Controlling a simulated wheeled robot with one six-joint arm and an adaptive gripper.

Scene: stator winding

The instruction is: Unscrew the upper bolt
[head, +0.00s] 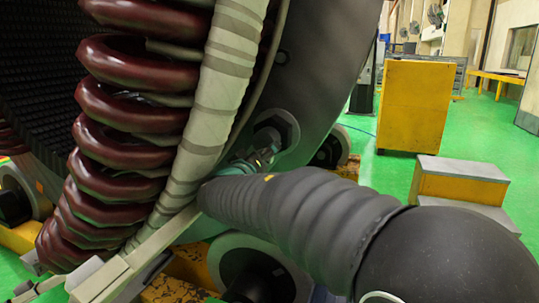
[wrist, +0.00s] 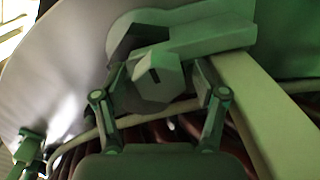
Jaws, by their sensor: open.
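A grey hexagonal bolt head (wrist: 156,82) with a dark slot-like mark sits in the middle of the wrist view. My gripper (wrist: 160,74) is open, with one finger on each side of the bolt head. Small gaps seem to show beside it; I cannot tell whether either finger touches. In the head view my gripper (head: 258,160) is small and partly hidden by my arm, close to the grey stator ring (head: 325,65). A hexagonal part (head: 278,126) shows on the ring just above it. The wrist view shows only one bolt head clearly.
Dark red coils (head: 130,110) and a pale wrapped band (head: 220,85) stand left of my gripper. A pale bar (wrist: 260,125) runs right of the bolt. Rollers (head: 255,270) lie below. A yellow cabinet (head: 415,105) and step (head: 460,180) stand on open green floor.

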